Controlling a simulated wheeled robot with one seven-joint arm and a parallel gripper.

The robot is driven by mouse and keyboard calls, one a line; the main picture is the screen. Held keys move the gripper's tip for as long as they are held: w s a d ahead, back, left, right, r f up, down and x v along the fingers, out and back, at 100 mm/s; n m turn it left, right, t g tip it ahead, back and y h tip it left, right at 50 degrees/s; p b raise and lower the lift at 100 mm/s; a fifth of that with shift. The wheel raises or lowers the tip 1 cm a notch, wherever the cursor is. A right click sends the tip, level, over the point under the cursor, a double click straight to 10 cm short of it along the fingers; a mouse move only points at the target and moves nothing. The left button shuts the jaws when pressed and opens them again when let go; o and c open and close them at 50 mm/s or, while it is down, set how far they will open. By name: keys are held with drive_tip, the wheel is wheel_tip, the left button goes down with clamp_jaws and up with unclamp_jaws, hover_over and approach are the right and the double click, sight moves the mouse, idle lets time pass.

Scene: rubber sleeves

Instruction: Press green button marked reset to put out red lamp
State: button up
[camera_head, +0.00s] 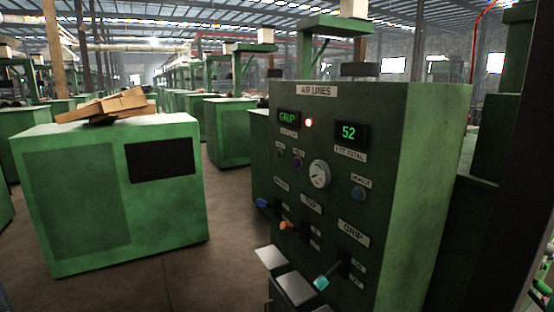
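A green control panel titled AIR LINES (316,91) stands right of centre. Its round lamp (309,122) glows, pale in the middle with a reddish rim, between a display reading GRIP (288,118) and one reading 52 (348,133). A small dark green button (280,152) sits below the left display. A purple button (297,163) is just right of it. The small labels near them are too blurred to read, so I cannot confirm which says reset. I make out no gripper for certain.
The panel also bears a gauge (319,174), a blue button (358,193), and blue (262,203), orange (286,226) and teal (321,283) levers. Pale-topped blocks (293,288) stand before its lower part. A green cabinet (75,200) stands left, with open floor (185,270) between.

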clamp_jaws()
idle(0.3)
idle(1.5)
